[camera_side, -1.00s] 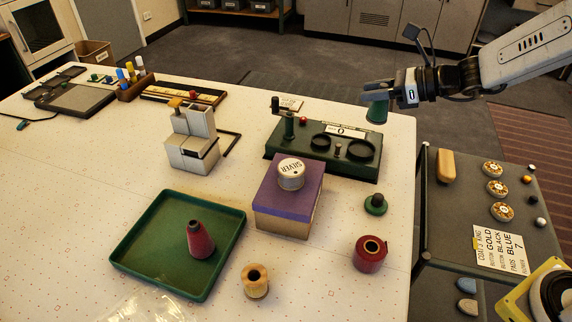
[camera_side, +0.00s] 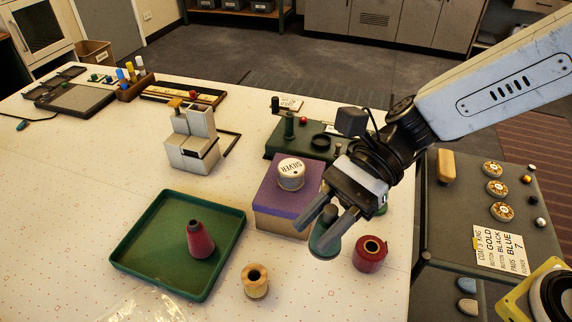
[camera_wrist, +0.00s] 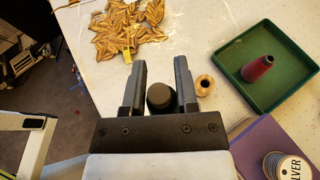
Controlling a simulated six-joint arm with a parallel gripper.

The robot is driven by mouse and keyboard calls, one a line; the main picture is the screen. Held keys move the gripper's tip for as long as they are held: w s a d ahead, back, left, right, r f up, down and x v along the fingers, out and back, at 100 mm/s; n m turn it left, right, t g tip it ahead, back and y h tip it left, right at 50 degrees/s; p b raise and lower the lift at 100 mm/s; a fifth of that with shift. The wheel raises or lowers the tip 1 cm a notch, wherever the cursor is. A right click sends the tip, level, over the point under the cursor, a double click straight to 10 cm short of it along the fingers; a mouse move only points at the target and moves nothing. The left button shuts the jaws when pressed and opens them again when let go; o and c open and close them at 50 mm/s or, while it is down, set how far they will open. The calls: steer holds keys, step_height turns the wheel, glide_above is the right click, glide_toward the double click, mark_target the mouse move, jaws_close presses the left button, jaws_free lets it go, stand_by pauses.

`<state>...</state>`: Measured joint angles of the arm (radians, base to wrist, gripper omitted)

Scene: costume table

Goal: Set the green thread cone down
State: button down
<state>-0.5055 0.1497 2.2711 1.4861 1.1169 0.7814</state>
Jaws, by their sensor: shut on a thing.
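The green thread cone (camera_side: 331,247) is between the fingers of my gripper (camera_side: 317,236), above the table just in front of the purple-topped box. The gripper is shut on it. The fingers hide part of the cone in the side view. In the wrist view, its dark round end (camera_wrist: 161,97) shows between the two fingers of my gripper (camera_wrist: 160,75). I cannot tell whether its base touches the table. The green tray (camera_side: 150,272) at left holds a dark red cone (camera_side: 201,243).
A tan spool (camera_side: 256,283) stands to the left of the held cone and a red spool (camera_side: 370,256) close to its right. The white table (camera_side: 90,215) is bare left of the tray.

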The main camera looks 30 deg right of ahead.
steer(key=s+a+f+n+g, duration=0.1)
steer(key=s+f, duration=0.2)
steer(key=f, duration=0.6)
steer(key=shift+s+a+f+g+h, duration=0.2)
steer(key=shift+s+f+g+h, duration=0.1)
steer(key=shift+f+g+h, duration=0.1)
steer(key=shift+f, duration=2.2)
steer(key=shift+f, duration=1.8)
